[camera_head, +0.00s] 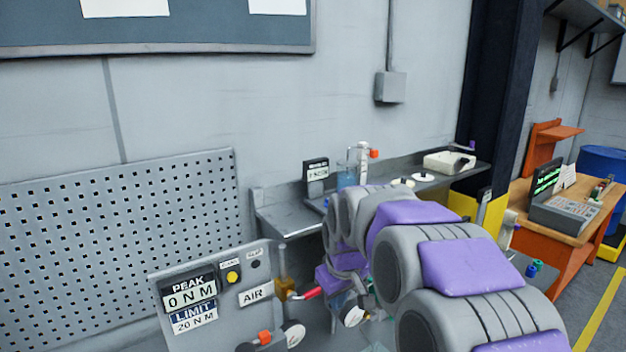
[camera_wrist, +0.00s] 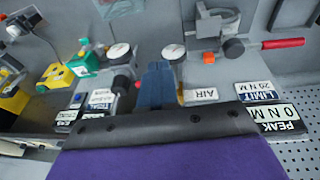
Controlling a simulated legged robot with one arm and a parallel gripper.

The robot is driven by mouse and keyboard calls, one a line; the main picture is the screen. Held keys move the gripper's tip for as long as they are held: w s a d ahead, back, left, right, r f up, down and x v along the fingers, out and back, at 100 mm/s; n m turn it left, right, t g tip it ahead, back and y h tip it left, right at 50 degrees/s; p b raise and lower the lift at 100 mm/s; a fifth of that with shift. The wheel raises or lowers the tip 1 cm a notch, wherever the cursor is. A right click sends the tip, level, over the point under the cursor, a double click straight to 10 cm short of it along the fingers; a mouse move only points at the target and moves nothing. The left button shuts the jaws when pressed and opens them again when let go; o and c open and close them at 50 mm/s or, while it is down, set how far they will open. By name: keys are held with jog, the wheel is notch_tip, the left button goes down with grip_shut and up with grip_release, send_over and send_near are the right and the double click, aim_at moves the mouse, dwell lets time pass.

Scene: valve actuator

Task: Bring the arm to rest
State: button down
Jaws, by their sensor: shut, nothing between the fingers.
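My arm (camera_head: 455,265), grey with purple pads, reaches from the lower right of the head view toward the bench and bends down in front of it. My gripper is hidden behind the arm links there. In the wrist view my gripper (camera_wrist: 157,85) shows as blue fingers, shut and empty, pointing toward the valve panel gear. The grey panel (camera_head: 239,300) carries PEAK and LIMIT displays and an AIR label. A red-handled lever (camera_head: 305,294) sits beside it and also shows in the wrist view (camera_wrist: 284,43).
Gauges (camera_wrist: 174,53) and a green-yellow device (camera_wrist: 84,66) lie close around the fingers. A wall shelf (camera_head: 290,215) holds a bottle and a white box (camera_head: 449,162). An orange bench (camera_head: 560,235) stands at right. A perforated board (camera_head: 120,240) is at left.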

jog(key=s+d+f+m+g+b, duration=0.1)
jog(key=s+f, duration=0.4)
jog(key=s, duration=0.8)
jog(key=s+d+f+m+g+b, duration=0.2)
jog(key=s+d+f+m+b, duration=0.1)
jog(key=s, duration=0.9)
jog(key=s+d+f+m+g+b, duration=0.1)
jog(key=s+d+f+b, duration=0.3)
jog(key=s+f, duration=0.4)
jog(key=s+m, duration=0.1)
jog(key=s, duration=0.4)
jog(key=shift+s+d+g+h+b, duration=0.3)
jog(key=shift+s+b, duration=0.05)
